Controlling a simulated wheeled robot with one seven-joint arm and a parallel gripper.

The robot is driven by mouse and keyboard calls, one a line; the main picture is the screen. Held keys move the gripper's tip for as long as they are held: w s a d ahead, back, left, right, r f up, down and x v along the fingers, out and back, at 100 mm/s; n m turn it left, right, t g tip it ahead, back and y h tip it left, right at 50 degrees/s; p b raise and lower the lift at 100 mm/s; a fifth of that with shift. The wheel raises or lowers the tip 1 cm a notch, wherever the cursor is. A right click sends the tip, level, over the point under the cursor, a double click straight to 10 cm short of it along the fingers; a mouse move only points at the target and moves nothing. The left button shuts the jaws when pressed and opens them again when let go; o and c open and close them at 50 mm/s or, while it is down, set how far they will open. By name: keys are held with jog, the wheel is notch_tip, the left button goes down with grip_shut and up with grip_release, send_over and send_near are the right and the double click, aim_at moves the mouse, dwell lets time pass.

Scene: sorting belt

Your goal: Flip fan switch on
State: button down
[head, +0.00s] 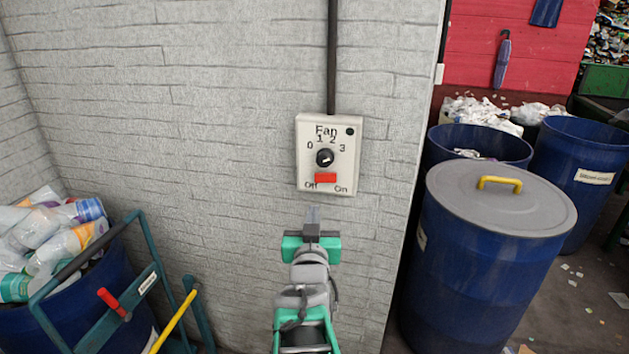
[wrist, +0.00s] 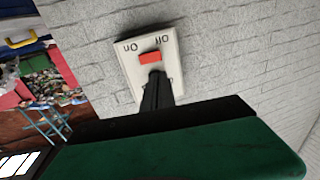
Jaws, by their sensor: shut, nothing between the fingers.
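The fan panel (head: 328,125) is a pale box on the white brick wall, with a black dial marked 0 to 3. Its red switch (head: 325,178) sits below the dial between the words Off and On; which side it is set to is unclear. A small indicator (head: 350,132) at the panel's top right looks dark. My gripper (head: 313,213) is shut and empty, just below the panel in the head view. In the wrist view the panel is upside down, with the red switch (wrist: 150,57) just beyond my fingertips (wrist: 155,76), which hide the dial. Contact cannot be told.
A lidded blue barrel (head: 480,260) stands at the right past the wall's edge, with open blue barrels behind it. At the lower left are a teal cart (head: 90,320) and a blue bin of plastic bottles (head: 45,235). The wall around the panel is clear.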

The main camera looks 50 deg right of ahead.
aim_at(315, 178)
jog(key=shift+w, duration=0.1)
jog(key=p+x, duration=0.1)
jog(key=x, duration=1.3)
jog(key=shift+a, duration=0.1)
jog(key=shift+f, duration=0.1)
